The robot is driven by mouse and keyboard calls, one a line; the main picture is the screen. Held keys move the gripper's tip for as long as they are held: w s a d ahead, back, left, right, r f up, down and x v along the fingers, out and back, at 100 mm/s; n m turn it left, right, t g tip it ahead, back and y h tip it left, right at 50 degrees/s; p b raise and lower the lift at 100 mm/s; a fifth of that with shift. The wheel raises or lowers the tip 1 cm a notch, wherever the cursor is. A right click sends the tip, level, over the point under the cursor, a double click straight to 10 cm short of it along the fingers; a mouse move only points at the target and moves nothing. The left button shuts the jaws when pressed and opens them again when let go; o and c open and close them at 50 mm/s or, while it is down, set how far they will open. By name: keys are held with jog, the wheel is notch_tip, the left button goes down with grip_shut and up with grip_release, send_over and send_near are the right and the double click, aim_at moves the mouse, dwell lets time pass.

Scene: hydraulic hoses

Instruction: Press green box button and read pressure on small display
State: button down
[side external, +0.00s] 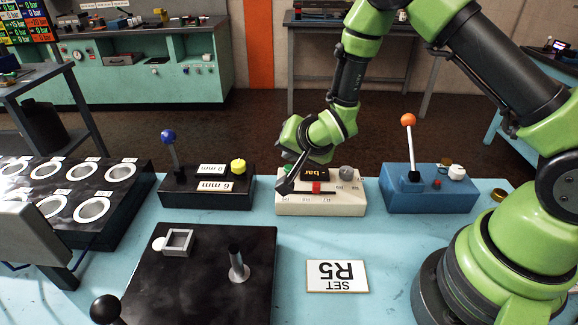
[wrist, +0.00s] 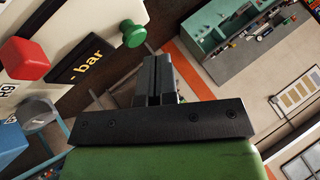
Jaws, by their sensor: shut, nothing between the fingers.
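A cream box (side external: 320,202) stands on the blue table, with a small black display (side external: 316,173) showing "bar" in yellow. In the wrist view the display (wrist: 80,66) reads "- bar", with no number legible. A round green button (wrist: 133,33) sticks out of the box beside the display. It also shows partly in the side view (side external: 289,168), close behind my gripper. My gripper (side external: 285,187) is shut and empty at the left end of the box. In the wrist view its fingertips (wrist: 158,62) are just right of the green button; contact cannot be told.
The box also has a red knob (side external: 316,187) and a grey knob (side external: 346,172). A black box with a blue-ball lever (side external: 168,137) stands left, a blue box with an orange-ball lever (side external: 408,120) right. A "SET R5" card (side external: 337,276) lies in front.

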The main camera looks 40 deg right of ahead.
aim_at(292, 167)
jog(key=shift+f, duration=0.15)
jog(key=shift+f, duration=0.25)
jog(key=shift+f, duration=0.5)
dwell(0.7)
jog(key=shift+r, duration=0.9)
jog(key=shift+r, duration=2.55)
jog(key=shift+r, duration=0.1)
